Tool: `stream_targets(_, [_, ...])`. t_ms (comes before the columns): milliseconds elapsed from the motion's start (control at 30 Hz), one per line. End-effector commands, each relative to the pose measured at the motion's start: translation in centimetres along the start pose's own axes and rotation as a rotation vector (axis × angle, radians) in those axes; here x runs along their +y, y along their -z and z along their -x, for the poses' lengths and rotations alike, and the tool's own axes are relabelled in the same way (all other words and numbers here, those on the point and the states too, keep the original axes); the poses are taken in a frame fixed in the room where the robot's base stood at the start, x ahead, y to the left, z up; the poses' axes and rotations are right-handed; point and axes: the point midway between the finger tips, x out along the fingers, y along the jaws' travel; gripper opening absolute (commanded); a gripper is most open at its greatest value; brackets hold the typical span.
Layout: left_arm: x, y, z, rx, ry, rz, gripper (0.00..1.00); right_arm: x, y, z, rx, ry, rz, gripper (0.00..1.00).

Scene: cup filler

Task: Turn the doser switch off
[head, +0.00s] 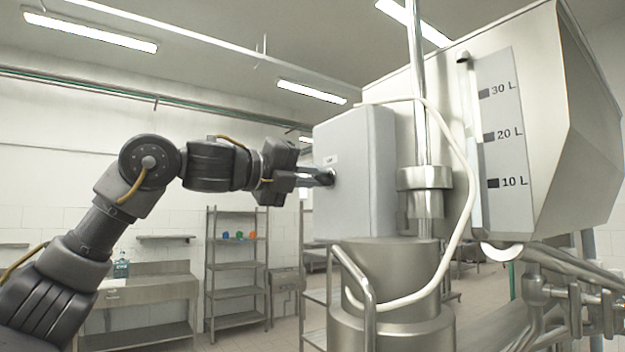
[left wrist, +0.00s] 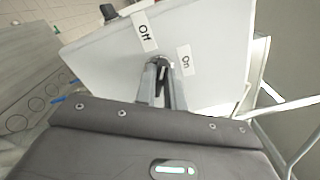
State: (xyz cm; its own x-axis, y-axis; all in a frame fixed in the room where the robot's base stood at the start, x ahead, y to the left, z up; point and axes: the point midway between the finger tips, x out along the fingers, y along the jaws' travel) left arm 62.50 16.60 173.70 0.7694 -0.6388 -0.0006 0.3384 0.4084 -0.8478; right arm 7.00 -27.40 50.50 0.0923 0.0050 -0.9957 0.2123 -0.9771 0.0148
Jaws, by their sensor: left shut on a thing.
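The doser's grey control box (head: 345,185) stands at the centre of the head view, beside the steel hopper. In the left wrist view its pale face (left wrist: 105,55) carries an "Off" label (left wrist: 145,32) and an "On" label (left wrist: 185,62). My left gripper (head: 325,177) reaches the box's left face and is shut on the doser switch. In the left wrist view the fingers (left wrist: 163,88) close around the small dark switch (left wrist: 162,72), just below the labels. The fingers partly hide it, so I cannot tell which label it points to. My right gripper is not in view.
A steel hopper (head: 560,130) with a litre scale (head: 505,130) fills the right. A white cable (head: 465,215) loops from the box past a steel column (head: 395,265). Shelving (head: 237,265) and a sink bench (head: 150,285) stand farther back. Open room lies left of the box.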

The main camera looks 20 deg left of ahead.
Motion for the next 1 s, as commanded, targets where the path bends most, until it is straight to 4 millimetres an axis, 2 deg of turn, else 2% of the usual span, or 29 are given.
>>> stream_targets(500, [0.2, 0.0, 0.0, -0.002, 0.001, 0.422, 0.0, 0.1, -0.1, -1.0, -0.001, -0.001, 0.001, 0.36])
stream_targets(1000, [0.2, 0.0, 0.1, -0.002, 0.001, 0.572, 0.0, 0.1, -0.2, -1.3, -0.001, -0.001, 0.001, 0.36])
